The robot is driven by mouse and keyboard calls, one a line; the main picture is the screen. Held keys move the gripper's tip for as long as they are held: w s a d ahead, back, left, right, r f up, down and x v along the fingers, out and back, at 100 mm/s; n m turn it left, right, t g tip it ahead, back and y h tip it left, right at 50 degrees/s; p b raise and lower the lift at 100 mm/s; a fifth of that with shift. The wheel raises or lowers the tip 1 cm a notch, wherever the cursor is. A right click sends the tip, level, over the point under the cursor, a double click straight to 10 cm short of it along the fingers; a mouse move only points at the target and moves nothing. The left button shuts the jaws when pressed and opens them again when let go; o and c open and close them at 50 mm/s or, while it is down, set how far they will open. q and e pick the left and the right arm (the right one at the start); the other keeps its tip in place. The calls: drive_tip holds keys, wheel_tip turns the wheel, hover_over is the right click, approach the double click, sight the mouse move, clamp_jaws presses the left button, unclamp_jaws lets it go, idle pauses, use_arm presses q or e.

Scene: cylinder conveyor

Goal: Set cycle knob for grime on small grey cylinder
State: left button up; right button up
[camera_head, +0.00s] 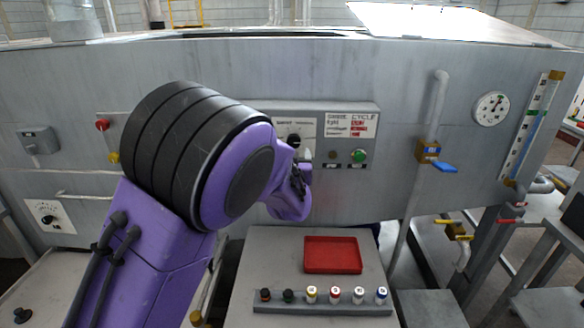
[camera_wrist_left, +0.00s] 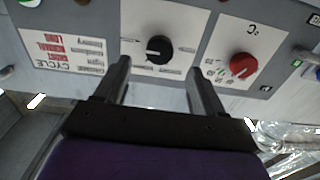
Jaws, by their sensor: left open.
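The control panel (camera_head: 352,115) on the grey machine carries a black cycle knob (camera_head: 294,140) beside a printed cycle chart (camera_head: 351,125). In the left wrist view, the black knob (camera_wrist_left: 159,50) lies ahead of and between my fingertips, apart from them. A pale mark shows on its left side; the setting words are too blurred to read. My left gripper (camera_wrist_left: 160,68) is open and empty. In the head view, my left gripper (camera_head: 301,178) is just below the knob, partly hidden by its wrist. No small grey cylinder can be made out. My right gripper is out of view.
A red temperature knob (camera_wrist_left: 243,65) is close to one finger in the wrist view. A green button (camera_head: 359,156) is right of the gripper. Below are a red tray (camera_head: 333,269) and a rack (camera_head: 322,309) of several small bottles.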

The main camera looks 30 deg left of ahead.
use_arm(q)
drive_tip(key=v, duration=0.4)
drive_tip(key=shift+s+b, duration=0.1)
drive_tip(key=shift+b, duration=0.3)
